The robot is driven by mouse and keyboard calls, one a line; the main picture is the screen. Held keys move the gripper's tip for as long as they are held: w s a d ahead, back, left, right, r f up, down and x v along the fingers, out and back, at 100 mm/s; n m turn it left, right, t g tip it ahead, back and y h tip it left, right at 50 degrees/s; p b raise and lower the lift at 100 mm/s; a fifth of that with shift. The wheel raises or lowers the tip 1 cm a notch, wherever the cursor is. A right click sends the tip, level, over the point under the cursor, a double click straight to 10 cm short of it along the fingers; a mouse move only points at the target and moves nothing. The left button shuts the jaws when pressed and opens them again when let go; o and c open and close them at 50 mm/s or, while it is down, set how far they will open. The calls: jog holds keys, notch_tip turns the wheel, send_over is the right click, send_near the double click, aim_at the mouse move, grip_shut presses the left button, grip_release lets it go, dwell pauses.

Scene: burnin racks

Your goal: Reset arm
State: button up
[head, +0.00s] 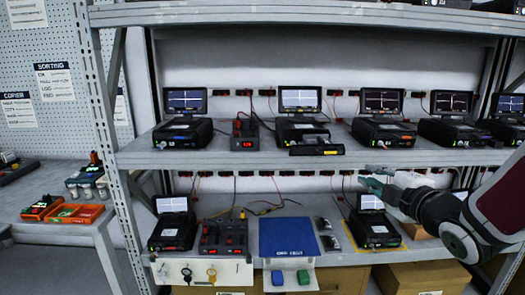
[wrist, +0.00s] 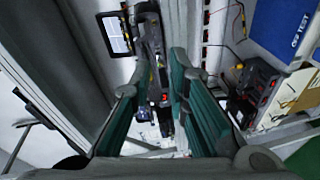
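My gripper (head: 372,179) reaches in from the right of the head view, in front of the rack between its two shelves. Its green fingers point left. In the wrist view my gripper (wrist: 152,88) shows its two green fingers apart, with nothing held between them. Shelf items show through the gap, behind the fingers. The rest of my arm runs off the right edge of the head view.
The upper shelf (head: 240,160) carries several black testers with small screens. A black handheld device (head: 317,150) lies at its front edge. The lower shelf holds a tester (head: 374,228) below my gripper, and a blue mat (head: 288,240). Orange bins (head: 75,214) stand on the left bench.

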jog(key=s+a+r+m+g+h+p, duration=0.1)
jog(key=s+m+g, duration=0.5)
jog(key=s, duration=1)
jog(key=s+a+r+m+g+h+p, duration=0.1)
jog(key=s+a+m+g+p, duration=0.3)
jog(key=s+m, duration=0.8)
jog(key=s+a+g, duration=0.1)
jog(key=s+g, duration=0.1)
jog(key=s, duration=0.2)
jog(key=shift+s+a+h, duration=0.3)
jog(key=shift+s, duration=0.1)
